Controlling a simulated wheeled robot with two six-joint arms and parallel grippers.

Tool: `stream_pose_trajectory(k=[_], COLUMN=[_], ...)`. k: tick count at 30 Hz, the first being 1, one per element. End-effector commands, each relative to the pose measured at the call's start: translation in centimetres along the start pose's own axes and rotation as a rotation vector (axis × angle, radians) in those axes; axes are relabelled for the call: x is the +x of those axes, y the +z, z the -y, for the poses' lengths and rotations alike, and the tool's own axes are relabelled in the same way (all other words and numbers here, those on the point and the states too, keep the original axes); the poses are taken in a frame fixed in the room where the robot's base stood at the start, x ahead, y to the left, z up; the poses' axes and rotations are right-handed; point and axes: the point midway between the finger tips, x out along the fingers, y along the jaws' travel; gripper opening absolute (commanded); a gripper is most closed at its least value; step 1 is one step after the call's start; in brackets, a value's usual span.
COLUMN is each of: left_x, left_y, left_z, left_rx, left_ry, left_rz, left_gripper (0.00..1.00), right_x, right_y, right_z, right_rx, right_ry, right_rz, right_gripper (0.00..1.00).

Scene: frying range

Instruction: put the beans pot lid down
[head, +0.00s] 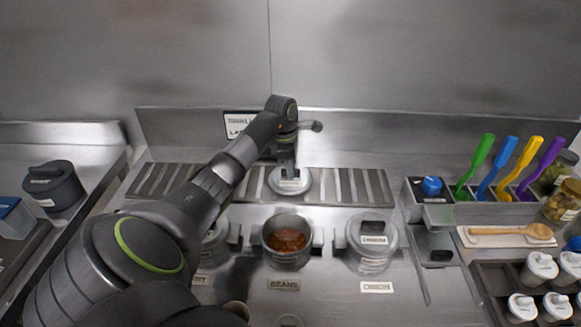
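The beans pot (288,254) stands uncovered on the counter behind its BEANS label, with brown-red beans inside. The round metal beans pot lid (289,187) is behind the pot, over the slotted strip at the back. I cannot tell whether it touches the strip. My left arm reaches in from the left, and my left gripper (289,170) points down at the lid's middle. Its fingers meet the lid at the handle, which they mostly hide, and they look closed on it. My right gripper is not in view.
Coloured-handled utensils (508,165), a wooden spoon (510,231) and white-capped jars (541,268) are at the right. The slotted strip (355,187) is clear beside the lid.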

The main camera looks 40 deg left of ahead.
Motion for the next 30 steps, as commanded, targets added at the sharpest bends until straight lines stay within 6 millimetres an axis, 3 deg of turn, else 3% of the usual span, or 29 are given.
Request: stream_pose_trajectory(k=[1, 5, 17, 20, 30], left_x=[0.0, 0.0, -0.6, -2.1, -9.7], left_y=[0.0, 0.0, 0.0, 0.0, 0.0], left_z=[0.0, 0.0, 0.0, -0.1, -0.1], left_rx=[0.0, 0.0, 0.0, 0.001, 0.001], left_ry=[0.0, 0.0, 0.001, 0.005, 0.005], left_rz=[0.0, 0.0, 0.0, 0.001, 0.001], left_gripper=[0.21, 0.37, 0.37, 0.37, 0.37], right_x=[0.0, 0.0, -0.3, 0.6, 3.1], right_y=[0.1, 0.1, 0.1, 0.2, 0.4], right_z=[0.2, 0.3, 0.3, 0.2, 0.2], right_rx=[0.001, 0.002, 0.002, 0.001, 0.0], right_ry=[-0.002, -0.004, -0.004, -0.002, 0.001], right_rz=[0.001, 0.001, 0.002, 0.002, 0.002], right_gripper=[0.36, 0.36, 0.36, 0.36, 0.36])
